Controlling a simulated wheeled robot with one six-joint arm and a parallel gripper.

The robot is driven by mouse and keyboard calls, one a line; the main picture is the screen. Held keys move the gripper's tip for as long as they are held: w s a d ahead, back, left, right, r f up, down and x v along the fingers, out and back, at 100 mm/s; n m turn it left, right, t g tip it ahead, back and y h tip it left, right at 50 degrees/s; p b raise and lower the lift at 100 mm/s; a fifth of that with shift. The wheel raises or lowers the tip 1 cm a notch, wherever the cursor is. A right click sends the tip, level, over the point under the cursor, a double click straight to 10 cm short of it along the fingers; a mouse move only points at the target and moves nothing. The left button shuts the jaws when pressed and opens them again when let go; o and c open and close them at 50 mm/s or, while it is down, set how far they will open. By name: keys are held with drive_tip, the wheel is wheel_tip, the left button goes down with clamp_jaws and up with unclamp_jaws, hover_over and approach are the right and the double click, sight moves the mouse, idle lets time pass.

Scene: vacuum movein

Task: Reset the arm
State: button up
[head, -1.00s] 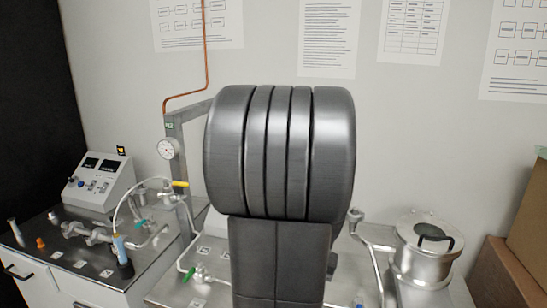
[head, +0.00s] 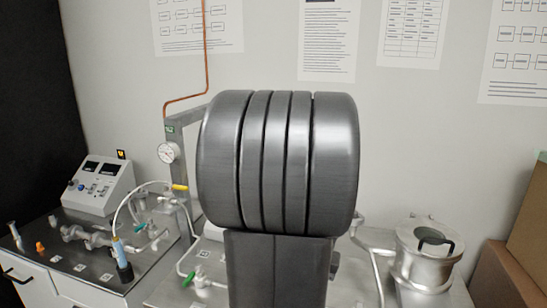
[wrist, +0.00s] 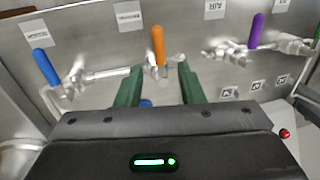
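My gripper (wrist: 160,82) shows in the wrist view as two green fingers with a clear gap between them, and it looks open. I see nothing held between the fingers. An orange valve handle (wrist: 158,45) stands beyond the gap, and a small blue piece (wrist: 146,103) shows low between the fingers. Whether either touches the gripper I cannot tell. In the head view my own dark arm fills the middle and hides the gripper.
The wrist view shows a blue handle (wrist: 46,67) at left and a purple handle (wrist: 257,30) at right, on metal pipework. In the head view a gauge (head: 168,152), a control box (head: 100,185) and a hose stand left, and a lidded metal vessel (head: 425,262) stands right.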

drive_tip(key=f, duration=0.4)
drive_tip(key=shift+w+a+f, duration=0.15)
drive_tip(key=shift+a+f, duration=0.2)
drive_tip(key=shift+a, duration=0.05)
drive_tip(key=shift+d+r+n, duration=0.1)
drive_tip(key=shift+d+n, duration=0.35)
drive_tip(key=shift+n, duration=0.75)
